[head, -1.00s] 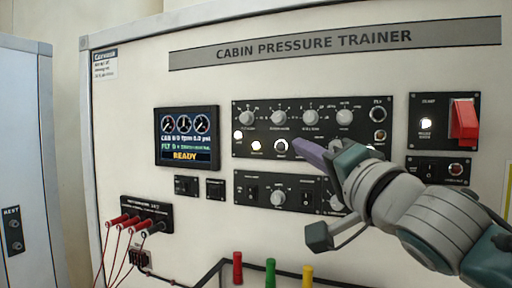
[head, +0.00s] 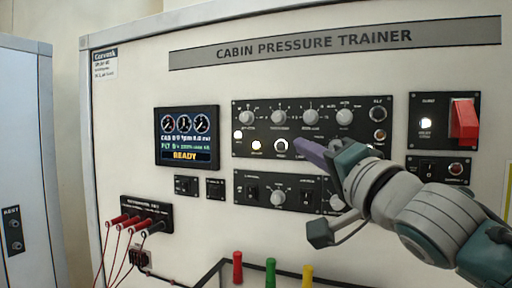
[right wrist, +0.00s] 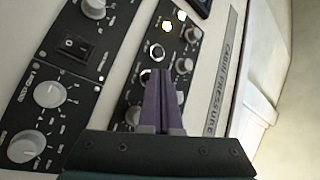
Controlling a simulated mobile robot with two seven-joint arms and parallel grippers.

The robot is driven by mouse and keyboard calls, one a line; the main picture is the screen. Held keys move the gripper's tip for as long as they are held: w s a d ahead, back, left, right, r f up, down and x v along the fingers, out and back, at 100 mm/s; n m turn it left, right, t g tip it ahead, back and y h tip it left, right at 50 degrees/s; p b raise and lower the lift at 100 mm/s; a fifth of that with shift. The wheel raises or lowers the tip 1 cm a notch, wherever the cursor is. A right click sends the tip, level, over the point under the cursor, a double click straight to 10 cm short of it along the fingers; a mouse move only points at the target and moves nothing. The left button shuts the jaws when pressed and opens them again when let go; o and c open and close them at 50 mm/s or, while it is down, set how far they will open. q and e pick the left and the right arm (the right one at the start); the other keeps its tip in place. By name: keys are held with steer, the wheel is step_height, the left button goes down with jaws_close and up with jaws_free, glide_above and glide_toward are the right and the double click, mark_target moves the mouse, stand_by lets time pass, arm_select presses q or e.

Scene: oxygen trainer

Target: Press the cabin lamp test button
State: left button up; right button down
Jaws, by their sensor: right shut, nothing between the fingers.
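The upper black control panel (head: 315,101) on the trainer's front holds a row of knobs with lit lamps and round buttons below. A ringed round button (head: 281,146) sits in that lower row; it also shows in the right wrist view (right wrist: 155,52). The labels are too small to tell which is the lamp test button. My right gripper (head: 298,143) is shut and empty, its purple fingertips (right wrist: 162,74) just right of the ringed button and covering part of the row. I cannot tell whether the tips touch the panel. My left gripper is not in view.
A lower panel (head: 240,201) with switches and a knob lies below. A display (head: 186,136) reading READY is to the left. A red guard (head: 463,119) stands out at right. Red-plugged cables (head: 125,220) hang at lower left.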

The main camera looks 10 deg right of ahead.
steer(key=shift+w+d, duration=0.25)
steer(key=shift+w, duration=0.1)
stand_by(1.0)
steer(key=shift+s, duration=0.1)
steer(key=shift+s+a+p, duration=0.35)
steer(key=shift+s+a, duration=0.1)
steer(key=shift+s, duration=0.15)
steer(key=shift+s+a+p, duration=0.45)
steer(key=shift+s+a, duration=0.25)
steer(key=shift+s, duration=0.35)
steer(key=shift+s+a+p, duration=0.4)
steer(key=shift+s+a, duration=0.3)
steer(key=shift+s, duration=0.35)
